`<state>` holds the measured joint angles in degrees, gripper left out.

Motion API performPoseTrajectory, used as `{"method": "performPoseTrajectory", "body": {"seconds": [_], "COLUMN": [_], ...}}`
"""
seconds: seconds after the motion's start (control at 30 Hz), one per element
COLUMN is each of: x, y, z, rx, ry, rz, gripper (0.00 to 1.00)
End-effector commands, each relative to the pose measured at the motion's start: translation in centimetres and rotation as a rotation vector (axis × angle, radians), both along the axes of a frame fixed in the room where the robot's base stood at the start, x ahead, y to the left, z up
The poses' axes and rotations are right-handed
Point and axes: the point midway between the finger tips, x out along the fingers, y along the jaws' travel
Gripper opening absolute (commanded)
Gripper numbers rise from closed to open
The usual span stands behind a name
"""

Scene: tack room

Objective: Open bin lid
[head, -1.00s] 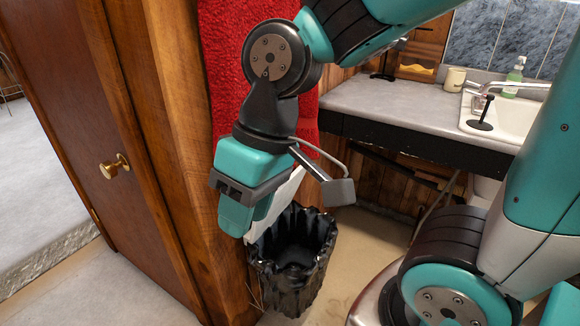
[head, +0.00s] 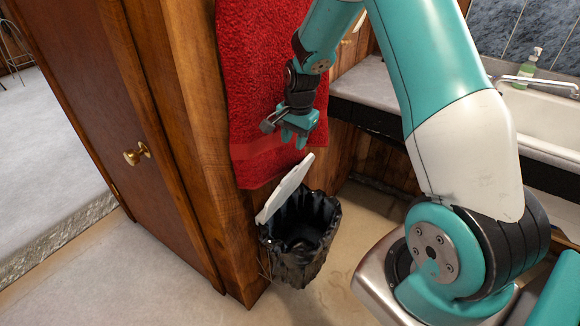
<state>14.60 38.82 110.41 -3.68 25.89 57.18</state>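The bin (head: 298,258) stands on the floor beside the wooden cabinet, lined with a black bag. Its white lid (head: 284,190) is raised and tilted up on the cabinet side, so the bin's mouth is uncovered. My gripper (head: 292,143) is above the lid, in front of the red towel, and looks apart from the lid. It holds nothing that I can see. Its fingers are small and dark here, and a gap seems to show between them.
A red towel (head: 255,95) hangs behind my gripper. A counter with a sink (head: 545,118) and a green soap bottle (head: 527,68) is at the right. Bare floor lies in front of the bin.

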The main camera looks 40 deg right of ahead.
Motion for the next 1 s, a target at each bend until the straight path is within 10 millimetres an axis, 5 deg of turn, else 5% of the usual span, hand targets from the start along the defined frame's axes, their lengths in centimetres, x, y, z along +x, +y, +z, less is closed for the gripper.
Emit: {"method": "performPoseTrajectory", "body": {"seconds": [0.3, 0.5, 0.97, 1.0], "x": [0.6, 1.0, 1.1, 1.1], "y": [0.4, 0.5, 0.5, 0.5], "z": [-7.1, -10.2, -11.5, -11.5], "rx": [0.001, 0.0, 0.0, 0.0], "ry": [0.005, 0.001, -0.001, -0.001], "rz": [0.003, 0.003, 0.003, 0.003], "gripper": [0.35, 0.35, 0.35, 0.26]}}
